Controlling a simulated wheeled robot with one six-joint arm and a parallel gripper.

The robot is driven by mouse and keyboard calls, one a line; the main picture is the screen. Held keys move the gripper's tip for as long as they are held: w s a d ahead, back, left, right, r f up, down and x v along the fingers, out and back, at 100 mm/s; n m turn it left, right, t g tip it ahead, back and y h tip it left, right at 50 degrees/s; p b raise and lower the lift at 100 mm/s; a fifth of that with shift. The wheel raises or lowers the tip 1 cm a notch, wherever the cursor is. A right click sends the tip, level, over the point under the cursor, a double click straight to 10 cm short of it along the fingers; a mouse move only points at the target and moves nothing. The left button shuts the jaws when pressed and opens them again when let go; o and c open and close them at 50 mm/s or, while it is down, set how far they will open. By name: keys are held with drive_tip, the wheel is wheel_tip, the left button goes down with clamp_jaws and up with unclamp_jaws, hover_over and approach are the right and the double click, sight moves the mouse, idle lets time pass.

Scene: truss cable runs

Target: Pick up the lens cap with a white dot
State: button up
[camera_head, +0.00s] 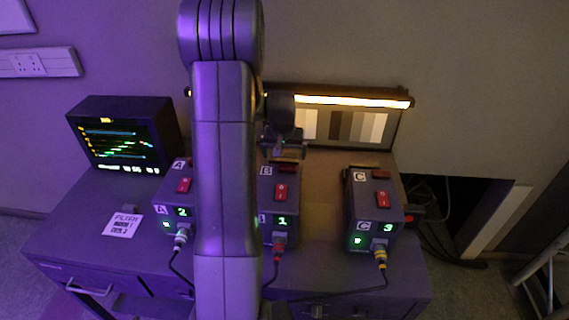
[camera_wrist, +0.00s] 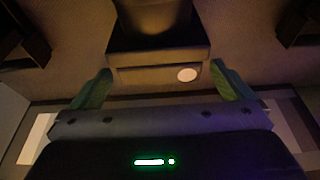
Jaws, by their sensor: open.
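In the wrist view, a dark, block-like piece with a round white dot on its near face, apparently the lens cap (camera_wrist: 135,76), lies between my fingers. A wider rounded dark part rises behind it. My gripper (camera_wrist: 160,72) is open, with one green finger on each side of the piece and a visible gap on both sides. I cannot tell whether the fingers reach its depth. In the head view my gripper (camera_head: 288,152) hangs above and behind box B (camera_head: 282,205), partly hidden by my arm. The cap cannot be made out there.
Box A (camera_head: 175,209), box B and box C (camera_head: 373,213) stand on the desk with cables at their fronts. A monitor (camera_head: 125,135) stands left, and a lit grey-scale chart (camera_head: 350,126) behind. Dark objects flank the wrist view at upper left (camera_wrist: 22,38) and upper right (camera_wrist: 300,24).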

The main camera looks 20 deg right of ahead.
drive_tip(key=c, duration=1.3)
